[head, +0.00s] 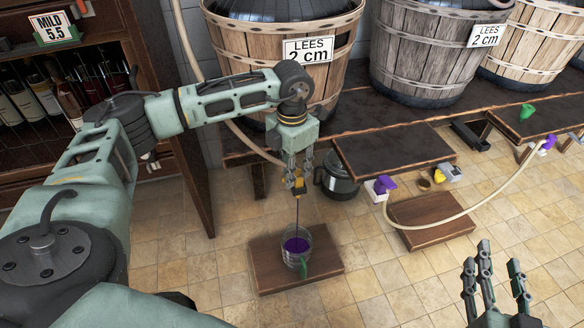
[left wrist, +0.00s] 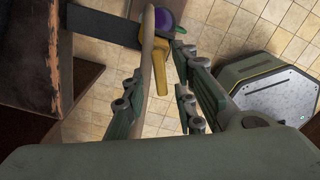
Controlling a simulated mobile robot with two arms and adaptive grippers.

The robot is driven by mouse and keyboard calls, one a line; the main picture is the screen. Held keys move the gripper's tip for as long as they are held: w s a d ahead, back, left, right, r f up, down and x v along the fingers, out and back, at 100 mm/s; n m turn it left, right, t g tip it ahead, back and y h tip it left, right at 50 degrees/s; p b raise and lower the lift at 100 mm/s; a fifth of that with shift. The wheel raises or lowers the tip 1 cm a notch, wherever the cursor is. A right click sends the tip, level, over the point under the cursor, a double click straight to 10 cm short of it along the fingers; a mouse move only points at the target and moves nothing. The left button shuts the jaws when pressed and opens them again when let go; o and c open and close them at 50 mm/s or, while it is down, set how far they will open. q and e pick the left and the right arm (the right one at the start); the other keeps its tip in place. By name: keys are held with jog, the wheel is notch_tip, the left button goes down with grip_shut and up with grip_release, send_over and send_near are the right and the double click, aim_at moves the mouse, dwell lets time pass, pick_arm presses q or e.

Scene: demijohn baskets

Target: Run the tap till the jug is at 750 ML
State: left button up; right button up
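The clear jug (head: 297,262) with a green handle stands on a low wooden board under the tap. Purple liquid (head: 297,245) is in it; its scale marks are too small to read. A thin dark stream runs down from the tap into the jug. My left gripper (head: 296,178) is just above the tap's yellow part (head: 297,187). In the left wrist view its fingers (left wrist: 160,85) are apart, with the hose and yellow tap lever (left wrist: 180,72) near their tips; contact is unclear. My right gripper (head: 495,275) is open and empty at the lower right.
The wooden board (head: 265,277) lies on the tiled floor. Baskets labelled LEES 2 cm (head: 235,45) stand at the back.

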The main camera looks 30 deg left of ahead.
pick_arm(q)
jog(key=shift+r, duration=0.15)
notch_tip(320, 180, up, 12)
dwell(0.6)
